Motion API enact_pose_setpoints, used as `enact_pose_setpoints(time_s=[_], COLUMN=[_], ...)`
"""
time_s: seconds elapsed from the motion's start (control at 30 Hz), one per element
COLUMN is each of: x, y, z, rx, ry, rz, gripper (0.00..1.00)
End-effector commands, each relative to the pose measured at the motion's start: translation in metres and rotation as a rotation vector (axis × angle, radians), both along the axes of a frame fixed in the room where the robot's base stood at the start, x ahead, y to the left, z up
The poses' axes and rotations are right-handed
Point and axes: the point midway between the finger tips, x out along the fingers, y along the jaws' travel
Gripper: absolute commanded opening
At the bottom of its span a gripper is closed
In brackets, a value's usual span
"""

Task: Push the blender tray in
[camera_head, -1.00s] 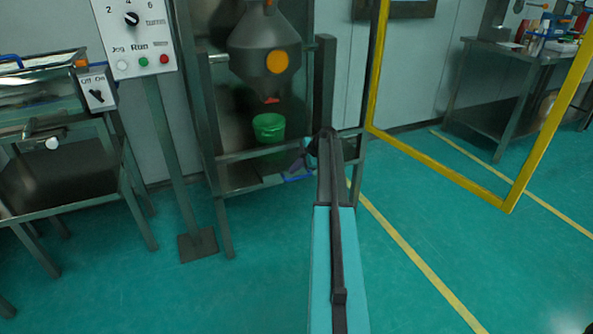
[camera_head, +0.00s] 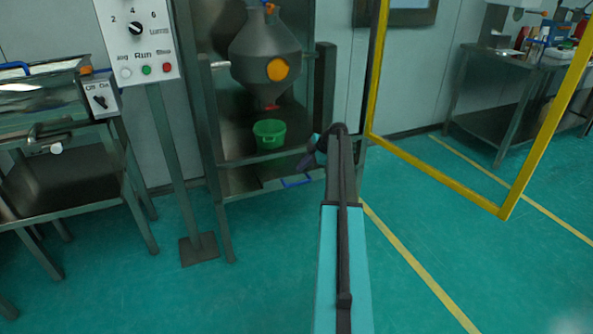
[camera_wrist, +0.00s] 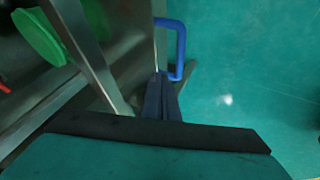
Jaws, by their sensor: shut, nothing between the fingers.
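The blender tray (camera_head: 268,186) is a grey metal tray low in the blender stand, with a blue handle (camera_head: 297,182) on its front. In the wrist view the blue handle (camera_wrist: 181,48) stands out over the green floor. My gripper (camera_head: 304,166) is just above and behind the handle in the head view, partly hidden by my arm. In the wrist view my gripper (camera_wrist: 161,80) is shut and empty, its dark fingertips close beside the handle's near end. I cannot tell whether they touch. How far the tray sticks out is unclear.
The grey blender vessel (camera_head: 265,55) hangs above a green bucket (camera_head: 269,134) on the stand's shelf. A control panel on a post (camera_head: 172,150) stands left of it. A yellow frame (camera_head: 440,180) stands on the right. The floor in front is clear.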

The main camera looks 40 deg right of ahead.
Motion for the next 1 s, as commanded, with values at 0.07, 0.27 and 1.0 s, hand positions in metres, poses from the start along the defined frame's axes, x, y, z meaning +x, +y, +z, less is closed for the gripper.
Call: enact_pose_setpoints(time_s=[0.07, 0.27, 1.0], x=[-0.005, -0.010, 0.001], y=[0.000, 0.001, 0.017], z=[0.011, 0.021, 0.027], rx=[0.000, 0.000, 0.002], ry=[0.003, 0.007, 0.008], rz=[0.002, 0.008, 0.030], gripper=[0.00, 0.00, 0.00])
